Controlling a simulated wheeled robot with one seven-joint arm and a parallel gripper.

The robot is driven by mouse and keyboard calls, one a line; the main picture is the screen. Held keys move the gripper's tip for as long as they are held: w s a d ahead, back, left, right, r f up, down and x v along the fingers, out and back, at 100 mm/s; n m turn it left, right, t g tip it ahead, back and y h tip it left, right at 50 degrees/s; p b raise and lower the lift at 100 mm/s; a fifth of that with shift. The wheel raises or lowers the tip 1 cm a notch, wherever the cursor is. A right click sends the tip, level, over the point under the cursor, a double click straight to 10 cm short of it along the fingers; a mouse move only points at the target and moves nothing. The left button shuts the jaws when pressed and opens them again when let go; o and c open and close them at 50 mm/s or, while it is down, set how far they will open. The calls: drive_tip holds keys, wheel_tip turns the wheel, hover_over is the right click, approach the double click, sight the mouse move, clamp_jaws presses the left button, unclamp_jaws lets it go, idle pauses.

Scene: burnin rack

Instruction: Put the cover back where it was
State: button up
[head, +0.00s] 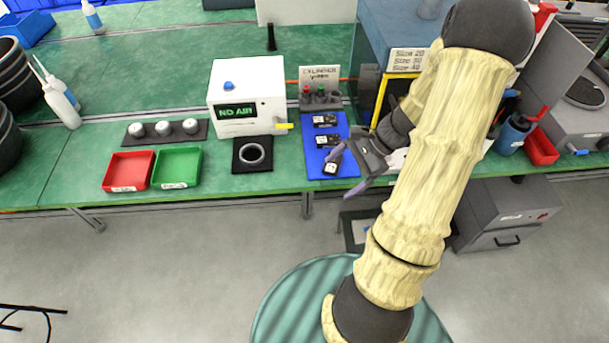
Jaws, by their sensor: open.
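My gripper (341,176) is open, with its two purple fingers apart above the right front part of the blue mat (315,158). A small black block with a white label (331,168) is close to the fingertips and seems to lie on the mat. I cannot tell whether the fingers touch it. Two similar black blocks, a middle one (327,141) and a back one (325,121), lie farther back on the mat. No part is plainly recognisable as the cover. A grey ring (252,154) sits on a black square pad (239,167) left of the mat.
A red tray (114,185) and a green tray (191,154) are to the left, before a dark holder with white knobs (163,129). A blue-grey cabinet (376,35) stands behind my arm, which hides bench space.

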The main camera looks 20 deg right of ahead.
drive_tip(key=s+a+r+n+h, duration=0.2)
drive_tip(key=a+r+n+h, duration=0.2)
drive_tip(key=a+n, duration=0.2)
drive_tip(key=s+a+r+n+t+h, duration=0.1)
drive_tip(key=a+r+n+h, duration=0.3)
drive_tip(key=n, duration=0.7)
drive_tip(key=shift+s+a+r, duration=0.4)
drive_tip(key=shift+a, duration=0.7)
wheel_tip(320, 180, up, 6)
drive_tip(key=p, duration=0.5)
drive_tip(key=shift+f+p, duration=0.1)
drive_tip(key=shift+p, duration=0.3)
